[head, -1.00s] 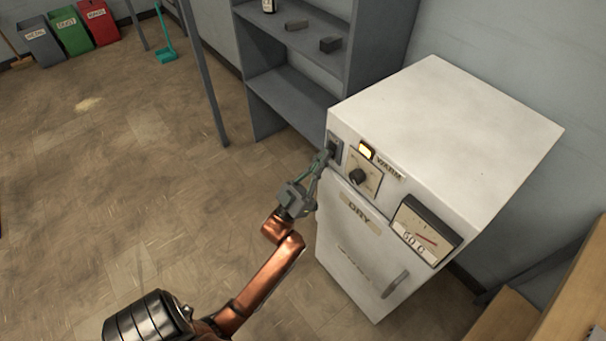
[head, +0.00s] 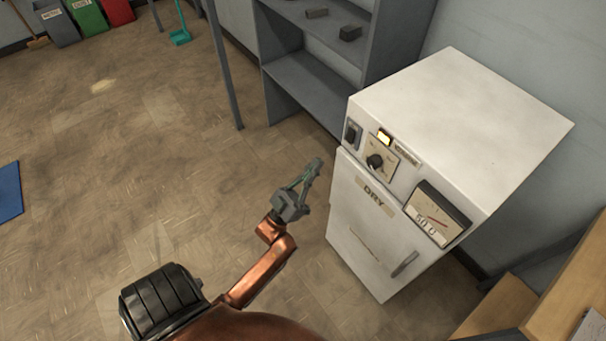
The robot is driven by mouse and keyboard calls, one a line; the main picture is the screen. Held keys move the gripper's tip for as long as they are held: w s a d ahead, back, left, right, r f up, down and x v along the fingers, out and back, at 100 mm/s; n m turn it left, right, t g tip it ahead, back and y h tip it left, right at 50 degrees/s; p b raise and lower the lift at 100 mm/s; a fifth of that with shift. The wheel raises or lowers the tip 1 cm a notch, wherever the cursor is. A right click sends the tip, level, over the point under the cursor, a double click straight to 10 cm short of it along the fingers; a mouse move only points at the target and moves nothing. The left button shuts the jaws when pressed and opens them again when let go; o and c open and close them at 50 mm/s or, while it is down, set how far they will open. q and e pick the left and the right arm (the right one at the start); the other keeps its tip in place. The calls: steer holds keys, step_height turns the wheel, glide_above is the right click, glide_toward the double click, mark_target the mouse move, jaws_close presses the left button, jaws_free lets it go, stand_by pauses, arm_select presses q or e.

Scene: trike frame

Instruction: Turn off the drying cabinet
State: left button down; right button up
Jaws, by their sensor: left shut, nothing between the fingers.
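The white drying cabinet (head: 455,110) stands right of centre in the head view, its door marked DRY. Its front panel carries a dark switch (head: 352,135) at the left, a lit yellow lamp (head: 384,137), a black knob (head: 375,161) and a gauge (head: 437,213) with a red needle. I cannot tell the switch's position. My left gripper (head: 314,168) is shut and empty, left of the cabinet and apart from the switch. My right gripper is not in view.
A grey shelf unit (head: 300,85) with small dark blocks stands behind the cabinet. A wooden bench (head: 560,300) is at the lower right. Coloured bins (head: 88,18) stand at the far left. A blue mat (head: 9,192) lies at the left edge. The floor between is clear.

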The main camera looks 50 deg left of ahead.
arm_select(q)
steer(key=shift+s+v, duration=0.25)
steer(key=shift+v, duration=1.3)
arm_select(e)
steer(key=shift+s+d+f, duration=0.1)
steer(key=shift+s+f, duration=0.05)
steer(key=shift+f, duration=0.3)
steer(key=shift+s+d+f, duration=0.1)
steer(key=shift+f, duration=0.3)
arm_select(q)
steer(key=shift+r, duration=0.2)
